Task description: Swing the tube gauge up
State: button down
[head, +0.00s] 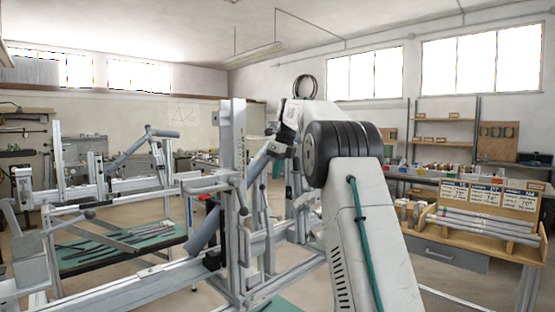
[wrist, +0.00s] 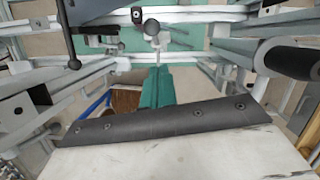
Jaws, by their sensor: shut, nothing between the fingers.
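The grey metal frame jig (head: 232,150) stands in the middle of the head view, with rails, uprights and a slanted blue-grey tube (head: 205,232). I cannot tell for sure which part is the tube gauge. A lever with a ball end (head: 243,211) hangs at the front of the upright. In the head view my arm hides part of the jig.
A second jig (head: 105,185) stands behind at left, near a green-topped table (head: 120,250) with loose tubes. A wooden rack of tubes (head: 485,222) stands on the bench at right. Rails crowd the wrist view on both sides; a black cylinder (wrist: 291,57) is at right.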

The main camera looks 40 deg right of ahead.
jog(key=shift+w+r, duration=0.15)
jog(key=shift+r, duration=1.05)
jog(key=shift+w+r, duration=0.1)
jog(key=shift+r, duration=1.05)
